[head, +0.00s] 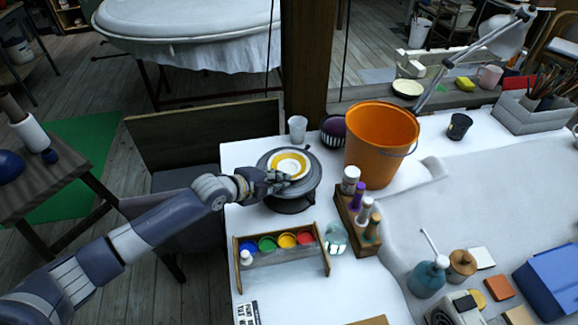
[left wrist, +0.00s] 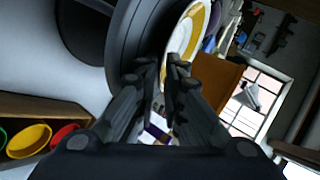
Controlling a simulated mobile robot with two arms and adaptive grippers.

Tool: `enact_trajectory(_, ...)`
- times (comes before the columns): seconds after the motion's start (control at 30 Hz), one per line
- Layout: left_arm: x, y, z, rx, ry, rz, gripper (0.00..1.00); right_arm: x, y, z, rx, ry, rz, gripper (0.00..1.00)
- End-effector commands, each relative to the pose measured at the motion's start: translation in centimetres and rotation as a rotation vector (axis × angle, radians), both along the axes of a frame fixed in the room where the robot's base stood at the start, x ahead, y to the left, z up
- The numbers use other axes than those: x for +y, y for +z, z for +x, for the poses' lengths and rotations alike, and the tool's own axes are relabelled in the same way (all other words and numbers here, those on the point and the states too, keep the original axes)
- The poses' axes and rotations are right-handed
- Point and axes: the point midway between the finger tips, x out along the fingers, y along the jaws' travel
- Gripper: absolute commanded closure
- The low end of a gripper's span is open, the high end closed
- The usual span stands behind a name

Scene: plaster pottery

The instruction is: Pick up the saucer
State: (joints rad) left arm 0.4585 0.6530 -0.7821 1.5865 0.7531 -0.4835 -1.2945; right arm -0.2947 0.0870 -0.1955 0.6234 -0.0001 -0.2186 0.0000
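The saucer (head: 290,165), white with a yellow ring, lies on a dark round turntable (head: 312,183) in the head view. My left gripper (head: 277,181) is at the saucer's near-left rim, low over the turntable. In the left wrist view the saucer (left wrist: 186,36) stands on edge in the picture, beside the grey turntable (left wrist: 124,48). The fingers of my left gripper (left wrist: 161,68) are apart with a gap between them, and the saucer's rim reaches to that gap. I cannot tell whether either finger touches it. My right gripper is not in view.
A white cup (head: 297,129) stands behind the turntable, and an orange bucket (head: 380,145) to its right. A bottle rack (head: 350,220) and a paint tray (head: 281,262) stand in front. The white table is bare left of the turntable.

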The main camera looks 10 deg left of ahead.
Motion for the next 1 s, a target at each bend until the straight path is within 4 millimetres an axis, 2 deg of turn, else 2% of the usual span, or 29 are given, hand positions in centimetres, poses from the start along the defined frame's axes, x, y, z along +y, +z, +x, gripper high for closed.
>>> enact_trajectory(0.13, 0.0, -0.1, -0.1, 0.002, -0.001, 0.0, 0.89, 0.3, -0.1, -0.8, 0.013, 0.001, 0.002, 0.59)
enact_trajectory(0.17, 0.0, -0.1, -0.1, 0.002, -0.001, 0.0, 0.97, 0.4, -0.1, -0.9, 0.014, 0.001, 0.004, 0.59)
enact_trajectory(0.2, 0.0, -0.1, -0.1, 0.002, 0.0, 0.0, 1.0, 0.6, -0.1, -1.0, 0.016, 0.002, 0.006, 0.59)
enact_trajectory(0.4, 0.0, -0.1, -0.1, 0.001, -0.001, -0.001, 1.0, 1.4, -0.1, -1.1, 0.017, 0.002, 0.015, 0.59)
enact_trajectory(0.67, 0.0, 0.1, -0.1, 0.002, -0.001, 0.0, 1.0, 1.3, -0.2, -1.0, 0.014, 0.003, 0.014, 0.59)
enact_trajectory(0.77, 0.0, 0.7, 0.0, 0.001, 0.0, 0.0, 1.0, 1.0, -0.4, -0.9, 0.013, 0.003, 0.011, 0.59)
enact_trajectory(0.93, 0.0, 3.2, 0.1, -0.005, -0.002, 0.0, 1.0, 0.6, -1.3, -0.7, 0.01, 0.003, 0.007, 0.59)
enact_trajectory(0.97, 0.0, 3.8, -0.1, -0.005, -0.003, 0.0, 1.0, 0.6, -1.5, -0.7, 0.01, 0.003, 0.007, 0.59)
enact_trajectory(1.0, -0.3, 3.3, -1.2, 0.003, -0.005, 0.0, 1.0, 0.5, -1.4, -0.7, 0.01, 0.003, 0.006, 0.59)
